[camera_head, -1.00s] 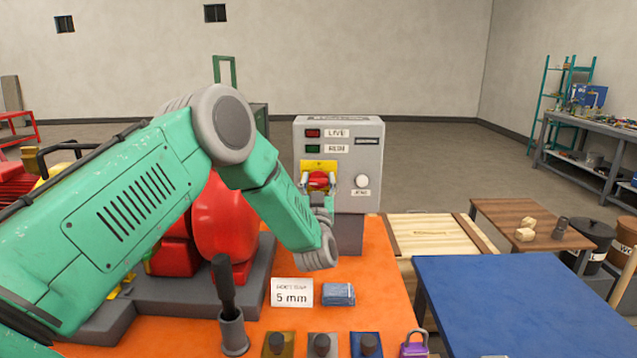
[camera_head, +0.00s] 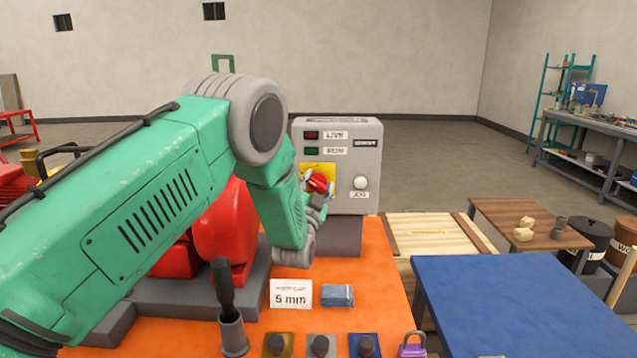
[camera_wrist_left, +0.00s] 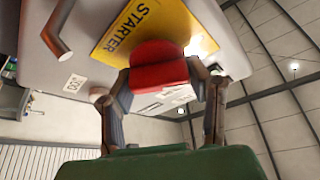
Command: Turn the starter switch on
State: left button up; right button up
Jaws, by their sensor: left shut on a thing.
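The starter switch (camera_head: 317,181) is a red knob on a yellow plate (camera_head: 311,169) on the front of the grey control box (camera_head: 368,124). In the head view the knob sits tilted. My left gripper (camera_head: 320,187) is shut on it, one finger on each side. In the left wrist view the red knob (camera_wrist_left: 160,73) lies between the fingertips of my left gripper (camera_wrist_left: 161,82), below the yellow plate marked STARTER (camera_wrist_left: 138,24). My fingers and wrist hide part of the knob in the head view. My right gripper is out of view.
The box carries LIVE (camera_head: 311,135) and RUN (camera_head: 311,151) lamps and a white JOG button (camera_head: 360,183). The orange bench (camera_head: 372,272) holds a 5 mm card (camera_head: 291,294), a blue block (camera_head: 338,296) and a purple padlock (camera_head: 413,348). A blue table (camera_head: 520,300) stands right.

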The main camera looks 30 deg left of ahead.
pick_arm(q)
jog(key=m+h, duration=0.1)
jog(key=m, duration=0.1)
jog(key=m+h, duration=0.1)
jog(key=m, duration=0.1)
jog(key=m+g+h, duration=0.1)
jog(key=m, duration=0.2)
jog(key=shift+d+f, duration=0.1)
jog(key=shift+f, duration=0.3)
jog(key=m+g, duration=0.1)
jog(key=m, duration=0.1)
jog(key=m+h, duration=0.1)
jog(key=m, duration=0.2)
jog(key=shift+f+m+g, duration=0.15)
jog(key=shift+m+g, duration=0.15)
jog(key=shift+g, duration=0.1)
jog(key=o, duration=1.2)
jog(key=shift+w, duration=0.1)
